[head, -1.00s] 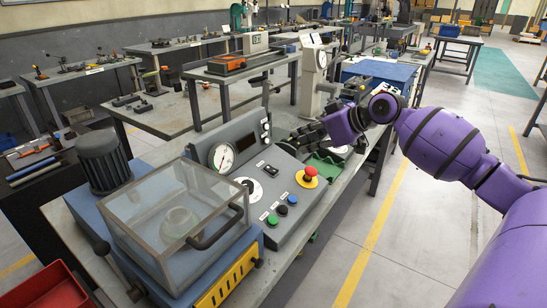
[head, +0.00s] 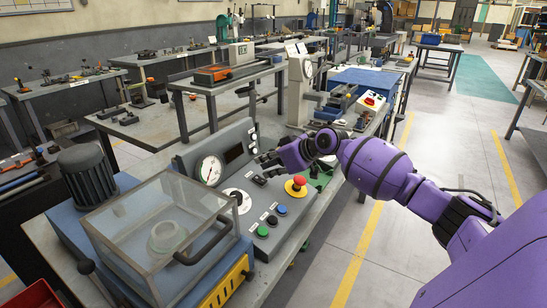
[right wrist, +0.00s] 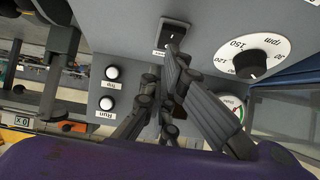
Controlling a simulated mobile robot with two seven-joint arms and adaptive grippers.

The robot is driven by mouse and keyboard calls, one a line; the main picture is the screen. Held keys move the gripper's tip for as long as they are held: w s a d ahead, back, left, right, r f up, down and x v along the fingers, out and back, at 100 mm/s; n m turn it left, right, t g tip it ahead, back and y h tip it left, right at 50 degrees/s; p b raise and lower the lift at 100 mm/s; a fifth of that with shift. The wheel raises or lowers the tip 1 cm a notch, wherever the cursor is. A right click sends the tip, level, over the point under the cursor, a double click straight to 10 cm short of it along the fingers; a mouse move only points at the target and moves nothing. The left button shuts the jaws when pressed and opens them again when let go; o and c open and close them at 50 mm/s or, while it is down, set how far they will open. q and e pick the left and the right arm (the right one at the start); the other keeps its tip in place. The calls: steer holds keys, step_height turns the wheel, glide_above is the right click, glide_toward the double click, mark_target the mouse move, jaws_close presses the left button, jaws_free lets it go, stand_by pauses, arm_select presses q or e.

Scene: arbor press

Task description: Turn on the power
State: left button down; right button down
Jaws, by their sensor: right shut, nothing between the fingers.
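The black rocker switch (head: 259,180) sits on the sloped grey control panel (head: 222,148), beside the white speed dial. In the right wrist view the switch (right wrist: 174,35) is at the top middle, with a small label partly hidden by a finger. My right gripper (head: 264,162) is shut and empty, just above the switch in the head view. In the right wrist view its fingertips (right wrist: 172,62) point at the switch and overlap its lower edge; I cannot tell whether they touch it. My left gripper is not in view.
A red mushroom button (head: 299,182) on a yellow base and green, black and blue buttons are on the panel. The rpm dial (right wrist: 250,63), a gauge (head: 208,170) and white Trip and Run lamps (right wrist: 112,73) are close by. A clear guarded box (head: 160,215) stands left.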

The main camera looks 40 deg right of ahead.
mark_target(258, 177)
steer(key=shift+w+f, duration=0.1)
steer(key=shift+f, duration=0.45)
